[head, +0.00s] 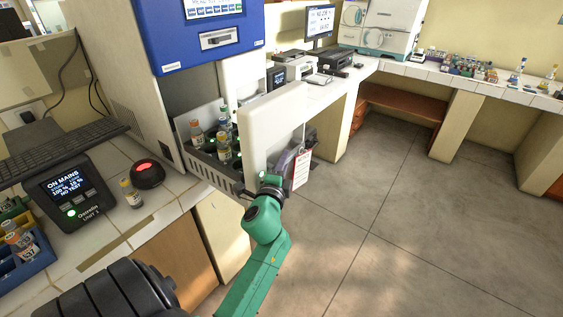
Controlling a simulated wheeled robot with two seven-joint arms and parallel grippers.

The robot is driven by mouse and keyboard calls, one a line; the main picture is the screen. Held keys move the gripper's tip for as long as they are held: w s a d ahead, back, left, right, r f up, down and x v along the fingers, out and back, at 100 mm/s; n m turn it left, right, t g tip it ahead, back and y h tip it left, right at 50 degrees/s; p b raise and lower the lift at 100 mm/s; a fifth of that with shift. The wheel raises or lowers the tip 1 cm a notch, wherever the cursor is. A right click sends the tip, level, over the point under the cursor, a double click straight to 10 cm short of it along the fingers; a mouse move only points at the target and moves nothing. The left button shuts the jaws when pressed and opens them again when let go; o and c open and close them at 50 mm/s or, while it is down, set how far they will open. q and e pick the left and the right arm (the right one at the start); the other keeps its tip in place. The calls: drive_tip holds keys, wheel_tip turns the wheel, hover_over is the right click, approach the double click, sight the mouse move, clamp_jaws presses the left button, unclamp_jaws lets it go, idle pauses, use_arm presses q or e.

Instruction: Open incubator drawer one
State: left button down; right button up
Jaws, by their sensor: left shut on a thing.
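The incubator (150,70) stands on the left bench, with a blue upper front. A grey drawer (215,175) is pulled out below the blue front and holds several small bottles (223,146). Its thick white front panel (263,130) stands clear of the cabinet. My left gripper (291,158) is at the outer face of this panel, shut on what appears to be its handle. The handle and fingertips are mostly hidden by the gripper and the panel's edge. A second white panel (241,78) shows behind. I cannot read a drawer number. My right gripper is out of view.
A red-button device (147,172), a small bottle (130,193) and a display unit (70,190) stand on the near-left bench. A red-and-white tag (302,168) hangs beside the gripper. The grey floor (420,230) to the right is clear.

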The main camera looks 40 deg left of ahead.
use_arm(q)
drive_tip(key=shift+w+d+r, duration=0.1)
drive_tip(key=shift+r, duration=0.25)
drive_tip(key=c, duration=0.7)
unclamp_jaws()
drive_tip(key=shift+w, duration=0.1)
drive_tip(key=shift+w+f, duration=0.1)
drive_tip(key=shift+f, duration=0.15)
drive_tip(key=shift+s+d+f, duration=0.1)
drive_tip(key=shift+s+f, duration=0.05)
drive_tip(key=shift+s, duration=0.2)
drive_tip(key=b+v, duration=0.2)
drive_tip(key=v, duration=0.4)
drive_tip(key=shift+s+d, duration=0.2)
drive_tip(key=shift+s, duration=0.15)
